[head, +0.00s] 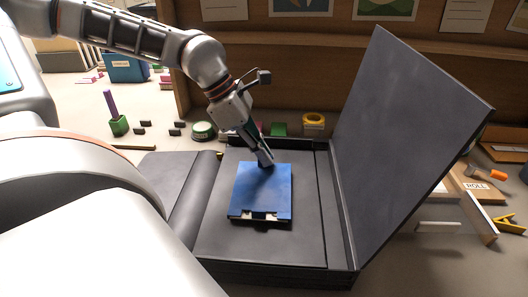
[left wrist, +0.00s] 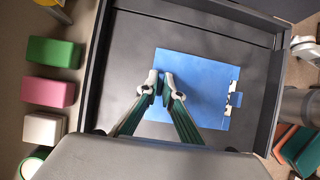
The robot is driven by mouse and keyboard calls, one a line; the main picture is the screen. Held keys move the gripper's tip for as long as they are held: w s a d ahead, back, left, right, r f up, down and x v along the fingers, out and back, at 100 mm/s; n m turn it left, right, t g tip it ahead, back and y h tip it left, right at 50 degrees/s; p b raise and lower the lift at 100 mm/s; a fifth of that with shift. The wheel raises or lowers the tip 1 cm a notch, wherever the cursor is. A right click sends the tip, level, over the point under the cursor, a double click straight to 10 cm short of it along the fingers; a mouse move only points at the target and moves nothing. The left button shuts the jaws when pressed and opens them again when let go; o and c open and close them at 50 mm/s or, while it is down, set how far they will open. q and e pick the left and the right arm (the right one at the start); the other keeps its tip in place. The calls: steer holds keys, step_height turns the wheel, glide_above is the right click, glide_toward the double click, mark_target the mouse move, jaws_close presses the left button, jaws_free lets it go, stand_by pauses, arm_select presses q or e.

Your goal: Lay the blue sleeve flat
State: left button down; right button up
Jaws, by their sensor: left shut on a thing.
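The blue sleeve (head: 262,192) is a flat rectangle over the dark grey floor of an open box (head: 222,245). A notched closure with a small blue tab shows at its near edge. In the left wrist view the sleeve (left wrist: 198,88) has this closure on its right side. My left gripper (head: 266,163) comes down from above and is shut on the sleeve's far edge; the fingertips also show in the left wrist view (left wrist: 161,78). The sleeve looks level, but I cannot tell whether it fully touches the floor. My right gripper is not in view.
The box's large lid (head: 405,150) stands open on the right, and a grey flap (head: 178,185) lies out to the left. Behind the box are a tape roll (head: 313,121) and a green block (head: 279,129). Wooden shelving (head: 290,68) closes off the back.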

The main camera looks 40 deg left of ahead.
arm_select(q)
steer(key=shift+f, duration=0.45)
steer(key=c, duration=2.1)
jaws_free()
steer(key=shift+c, duration=0.6)
